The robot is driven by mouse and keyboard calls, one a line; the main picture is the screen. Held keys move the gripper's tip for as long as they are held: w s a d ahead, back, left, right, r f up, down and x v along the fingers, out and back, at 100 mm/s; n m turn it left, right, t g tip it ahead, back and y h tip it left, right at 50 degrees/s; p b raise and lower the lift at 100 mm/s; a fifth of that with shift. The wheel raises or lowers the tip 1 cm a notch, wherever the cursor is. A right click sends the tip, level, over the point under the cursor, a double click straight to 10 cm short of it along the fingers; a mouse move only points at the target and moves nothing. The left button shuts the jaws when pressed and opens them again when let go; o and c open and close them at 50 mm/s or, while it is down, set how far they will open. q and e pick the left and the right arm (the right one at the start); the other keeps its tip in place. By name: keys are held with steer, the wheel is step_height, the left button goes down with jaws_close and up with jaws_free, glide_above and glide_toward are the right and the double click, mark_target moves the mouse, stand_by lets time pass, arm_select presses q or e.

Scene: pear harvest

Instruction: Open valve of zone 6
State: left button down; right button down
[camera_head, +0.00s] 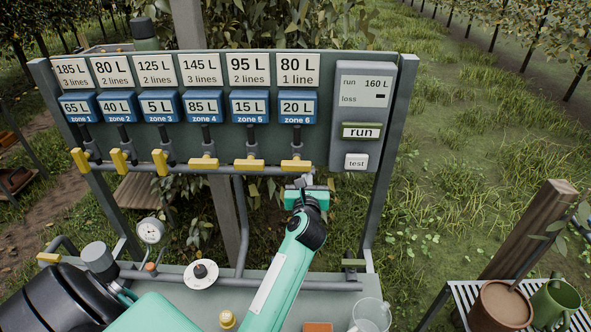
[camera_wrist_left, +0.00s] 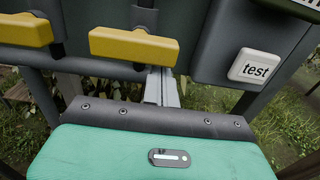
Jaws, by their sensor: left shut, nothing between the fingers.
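The zone 6 valve has a yellow bar handle (camera_head: 297,166), lying crosswise under the zone 6 meter (camera_head: 296,107), which reads 20 L. The card above the meter reads 80 L, 1 line. In the left wrist view the handle (camera_wrist_left: 134,47) lies level, just beyond my fingertips. My left gripper (camera_head: 306,181) is shut and empty, just below and slightly right of the handle. In the left wrist view its fingers (camera_wrist_left: 162,82) are together, with no clear contact with the handle. My right gripper is not in view.
Zone 4 (camera_head: 203,163) and zone 5 (camera_head: 249,164) handles lie crosswise; the zone 1 to 3 handles stand upright. A control box (camera_head: 361,117) with run and test buttons is to the right. A pressure gauge (camera_head: 150,230) and a clear jug (camera_head: 371,314) are lower down.

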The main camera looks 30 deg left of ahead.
arm_select(q)
steer(key=shift+w+d+r+p, duration=0.25)
steer(key=shift+d+r+p, duration=0.25)
steer(key=shift+r, duration=0.1)
steer(key=shift+a, duration=0.1)
steer(key=shift+r, duration=0.1)
steer(key=shift+w+d+r+p, duration=0.1)
steer(key=shift+d+r+p, duration=0.1)
steer(key=shift+r+p, duration=0.5)
steer(key=shift+r+p, duration=0.75)
steer(key=shift+p, duration=0.1)
